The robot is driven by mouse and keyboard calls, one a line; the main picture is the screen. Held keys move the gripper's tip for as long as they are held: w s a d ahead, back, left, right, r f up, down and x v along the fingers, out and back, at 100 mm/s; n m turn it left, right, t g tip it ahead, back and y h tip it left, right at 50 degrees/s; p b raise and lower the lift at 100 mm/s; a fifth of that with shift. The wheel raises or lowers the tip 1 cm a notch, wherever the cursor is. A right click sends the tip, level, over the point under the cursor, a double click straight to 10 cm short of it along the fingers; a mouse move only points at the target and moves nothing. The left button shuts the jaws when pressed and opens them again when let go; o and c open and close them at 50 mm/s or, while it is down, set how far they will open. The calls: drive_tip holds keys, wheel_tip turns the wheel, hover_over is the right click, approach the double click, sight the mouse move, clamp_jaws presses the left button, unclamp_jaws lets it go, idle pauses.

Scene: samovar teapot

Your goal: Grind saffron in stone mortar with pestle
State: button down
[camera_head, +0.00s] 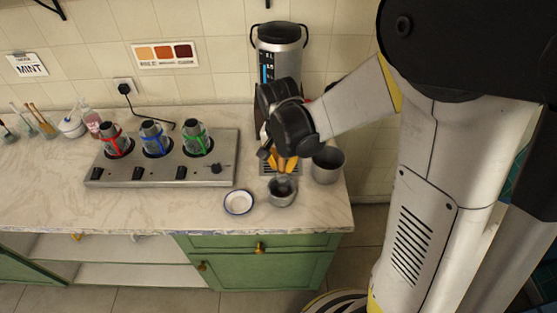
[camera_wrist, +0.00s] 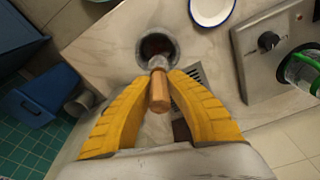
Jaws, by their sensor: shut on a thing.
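The grey stone mortar (camera_head: 283,199) stands near the front right of the marble counter, with dark reddish matter inside. It also shows at the top of the wrist view (camera_wrist: 141,55). My gripper (camera_wrist: 161,73) has yellow fingers shut on the pestle (camera_wrist: 160,96). The pestle has a wooden handle and a grey head, and its head is at the mortar's opening. Whether the head touches the bottom cannot be told. In the head view my gripper (camera_head: 285,165) is just above the mortar and hides most of the pestle.
A white saucer with a blue rim (camera_head: 239,202) lies left of the mortar. A grey pot (camera_head: 328,167) stands at its right, near the counter's edge. A samovar (camera_head: 280,50) is behind. A metal burner unit (camera_head: 160,174) with three glasses is at the left.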

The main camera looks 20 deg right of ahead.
drive_tip(key=shift+f+b, duration=3.05)
drive_tip(key=shift+f, duration=0.8)
drive_tip(key=shift+f, duration=0.25)
drive_tip(key=shift+d, duration=0.1)
